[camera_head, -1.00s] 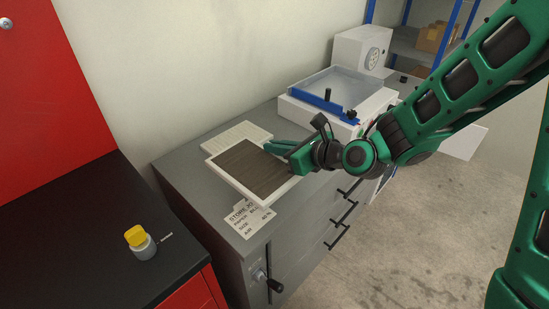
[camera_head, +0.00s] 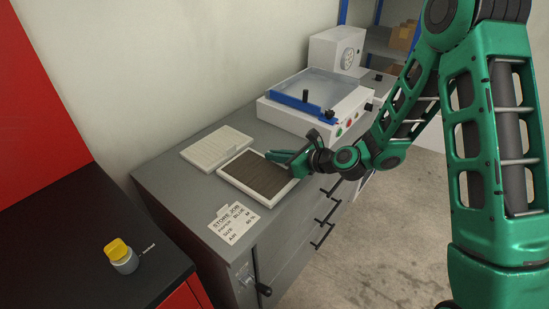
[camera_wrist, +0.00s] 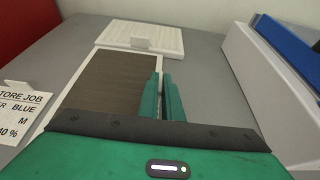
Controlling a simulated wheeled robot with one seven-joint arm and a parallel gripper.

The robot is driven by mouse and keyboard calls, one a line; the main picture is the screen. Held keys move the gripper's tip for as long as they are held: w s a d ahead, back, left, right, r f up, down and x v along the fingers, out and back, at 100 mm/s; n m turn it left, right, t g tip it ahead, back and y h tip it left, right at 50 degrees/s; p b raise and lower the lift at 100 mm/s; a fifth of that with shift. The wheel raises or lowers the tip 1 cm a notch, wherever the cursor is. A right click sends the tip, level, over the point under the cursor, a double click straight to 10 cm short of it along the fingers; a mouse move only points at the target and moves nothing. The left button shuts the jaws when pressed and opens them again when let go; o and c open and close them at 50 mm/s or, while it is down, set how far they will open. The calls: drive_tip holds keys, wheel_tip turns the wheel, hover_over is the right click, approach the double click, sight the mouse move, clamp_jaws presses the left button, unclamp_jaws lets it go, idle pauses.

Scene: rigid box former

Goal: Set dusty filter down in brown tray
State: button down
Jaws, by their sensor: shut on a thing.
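The dusty filter (camera_head: 255,175) is a flat panel with a dark brown face and a white frame, over the grey cabinet top. It also shows in the wrist view (camera_wrist: 115,85). My gripper (camera_head: 275,157) is shut on its right edge; in the wrist view the green fingers (camera_wrist: 160,85) are at that edge. The filter looks about level and close to the cabinet top; I cannot tell whether it touches. I see no brown tray in either view.
A clean white filter (camera_head: 217,147) lies behind the dusty one. A job card (camera_head: 234,222) lies at the cabinet's front left. A white machine with a blue-edged lid (camera_head: 318,98) stands to the right.

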drive_tip(key=shift+f, duration=0.3)
drive_tip(key=c, duration=1.9)
unclamp_jaws()
drive_tip(key=shift+f, duration=0.1)
drive_tip(key=shift+c, duration=0.2)
drive_tip(key=shift+s+d+r, duration=0.2)
drive_tip(key=shift+d+r, duration=0.05)
drive_tip(key=shift+d, duration=0.05)
drive_tip(key=v, duration=1.1)
drive_tip(key=shift+s+d, duration=0.1)
